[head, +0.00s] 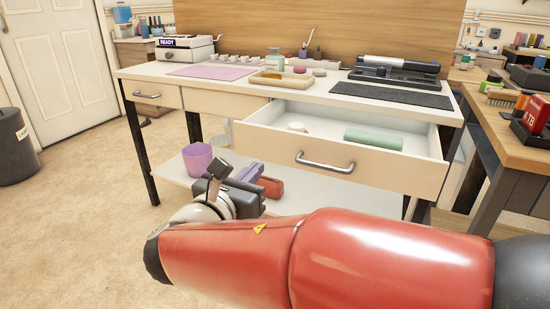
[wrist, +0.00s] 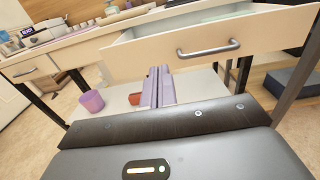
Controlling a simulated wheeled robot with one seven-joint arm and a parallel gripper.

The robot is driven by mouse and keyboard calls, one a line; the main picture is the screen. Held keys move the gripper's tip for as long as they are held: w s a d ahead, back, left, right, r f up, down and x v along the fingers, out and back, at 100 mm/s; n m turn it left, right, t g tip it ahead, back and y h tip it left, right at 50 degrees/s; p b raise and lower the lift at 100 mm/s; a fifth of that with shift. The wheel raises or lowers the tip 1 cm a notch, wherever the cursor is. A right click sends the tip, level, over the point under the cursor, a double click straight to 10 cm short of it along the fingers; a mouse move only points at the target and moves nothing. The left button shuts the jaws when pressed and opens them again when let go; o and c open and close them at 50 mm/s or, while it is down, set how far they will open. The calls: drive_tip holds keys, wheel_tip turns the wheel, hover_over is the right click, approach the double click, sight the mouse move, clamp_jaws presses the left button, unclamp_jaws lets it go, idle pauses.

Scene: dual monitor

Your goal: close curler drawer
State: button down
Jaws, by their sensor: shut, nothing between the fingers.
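The curler drawer (head: 345,168) is the right drawer of the white table and is pulled well out. It has a pale front with a grey bar handle (head: 325,162); the handle also shows in the wrist view (wrist: 208,49). In the wrist view the fingers (wrist: 159,74) are together and empty, pointing toward the area under the drawer front.
The left drawer (head: 154,93) is shut. A purple cup (head: 197,158) and a red object (head: 270,187) are on the lower shelf (head: 310,182). The tabletop holds a tray (head: 281,79) and a black mat (head: 391,94). A wooden bench (head: 505,140) stands close at right.

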sight(288, 137)
drive_tip(key=b+x, duration=0.1)
drive_tip(key=x, duration=1.2)
drive_tip(key=shift+w+d, duration=0.15)
drive_tip(key=shift+w, duration=0.2)
drive_tip(key=p+x, duration=0.3)
drive_tip(key=x, duration=1.8)
drive_tip(key=shift+w+d+f, duration=0.1)
drive_tip(key=shift+w+r, duration=0.1)
drive_tip(key=shift+r, duration=0.15)
drive_tip(key=shift+d, duration=0.1)
